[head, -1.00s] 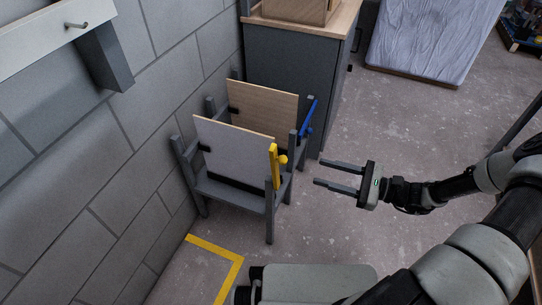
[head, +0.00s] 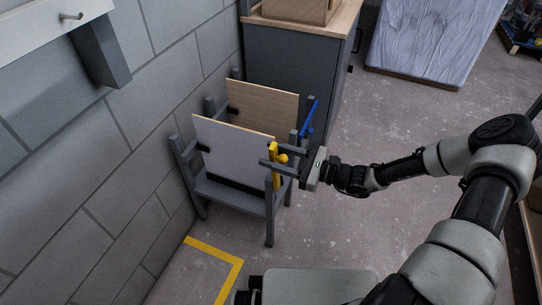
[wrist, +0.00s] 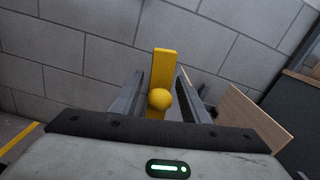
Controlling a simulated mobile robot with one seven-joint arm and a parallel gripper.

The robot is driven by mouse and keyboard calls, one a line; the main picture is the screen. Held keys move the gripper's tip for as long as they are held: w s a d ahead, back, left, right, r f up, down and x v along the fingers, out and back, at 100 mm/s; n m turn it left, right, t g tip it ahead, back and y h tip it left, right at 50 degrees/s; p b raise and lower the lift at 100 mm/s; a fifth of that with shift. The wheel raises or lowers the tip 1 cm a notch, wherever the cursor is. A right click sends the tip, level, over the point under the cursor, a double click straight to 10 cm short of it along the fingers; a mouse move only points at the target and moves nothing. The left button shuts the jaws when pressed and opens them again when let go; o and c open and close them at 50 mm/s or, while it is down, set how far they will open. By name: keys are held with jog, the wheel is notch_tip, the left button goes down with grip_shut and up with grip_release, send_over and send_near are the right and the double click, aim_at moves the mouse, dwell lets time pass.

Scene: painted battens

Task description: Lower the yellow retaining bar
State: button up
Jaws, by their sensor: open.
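The yellow retaining bar (head: 275,162) stands upright at the front right post of a grey rack (head: 232,195). A round yellow knob (head: 282,158) sticks out from it. In the wrist view the yellow bar (wrist: 165,70) rises beyond my fingers, with its knob (wrist: 160,99) between them. My gripper (head: 275,168) is open, its fingers at either side of the bar and knob. I cannot tell whether they touch. The rack holds a white panel (head: 232,152) and a wooden panel (head: 262,105), both leaning upright.
A grey cabinet (head: 290,65) is close behind the rack, and a block wall (head: 120,150) is on the left. The floor to the right of the rack is open.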

jog(key=shift+w+a, duration=0.15)
jog(key=shift+a, duration=0.3)
jog(key=shift+c, duration=0.3)
grip_shut()
